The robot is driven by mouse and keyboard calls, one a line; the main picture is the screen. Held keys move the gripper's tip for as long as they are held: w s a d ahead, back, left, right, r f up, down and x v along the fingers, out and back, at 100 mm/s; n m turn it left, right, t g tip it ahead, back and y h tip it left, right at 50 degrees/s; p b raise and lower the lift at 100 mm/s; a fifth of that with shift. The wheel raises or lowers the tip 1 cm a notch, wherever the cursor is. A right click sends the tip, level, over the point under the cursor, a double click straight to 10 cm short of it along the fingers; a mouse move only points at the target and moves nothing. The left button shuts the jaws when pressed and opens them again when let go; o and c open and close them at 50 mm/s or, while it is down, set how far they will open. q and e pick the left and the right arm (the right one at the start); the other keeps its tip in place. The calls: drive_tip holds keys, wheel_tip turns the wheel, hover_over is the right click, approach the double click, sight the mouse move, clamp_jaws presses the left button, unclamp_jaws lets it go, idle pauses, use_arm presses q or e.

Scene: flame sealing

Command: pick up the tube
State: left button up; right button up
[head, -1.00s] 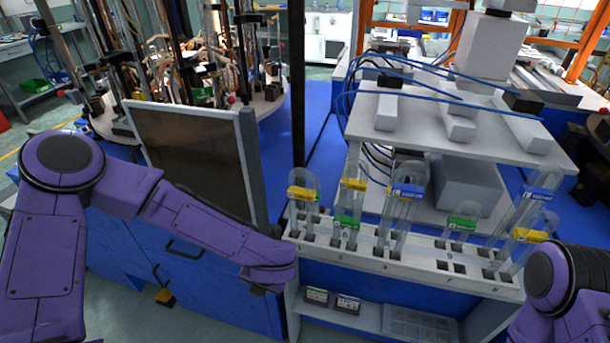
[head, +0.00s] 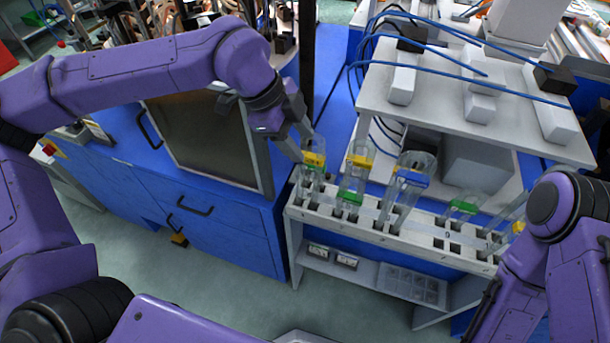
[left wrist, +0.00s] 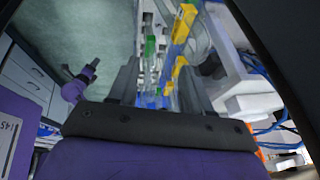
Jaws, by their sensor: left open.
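Clear tubes with coloured labels stand in a white rack (head: 375,232). The leftmost tube (head: 318,143) has a yellow label; another yellow-labelled tube (head: 361,149) stands to its right, then a blue-labelled tube (head: 415,161) and a shorter green-labelled tube (head: 464,207). My left gripper (head: 301,143) is open at the top of the leftmost tube, its fingers close to it; I cannot tell whether they touch. In the left wrist view, labelled tubes show beyond and between the open fingers (left wrist: 157,88). My right arm covers part of the rack's right end; its jaws are not clear.
A grey bench with white blocks (head: 480,106) and blue cables stands behind the rack. A dark framed panel (head: 205,140) stands on the blue cabinet (head: 190,215) to the left. The floor in front (head: 215,275) is clear.

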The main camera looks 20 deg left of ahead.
sight(303, 147)
use_arm(q)
drive_tip(key=f, duration=0.2)
drive_tip(key=w+f, duration=0.1)
drive_tip(key=shift+d+f, duration=0.15)
drive_tip(key=shift+d, duration=0.15)
clamp_jaws()
drive_tip(key=shift+w, duration=0.2)
use_arm(e)
drive_tip(key=shift+w+r, duration=0.3)
drive_tip(key=shift+r, duration=0.2)
use_arm(q)
drive_tip(key=shift+s, duration=0.1)
unclamp_jaws()
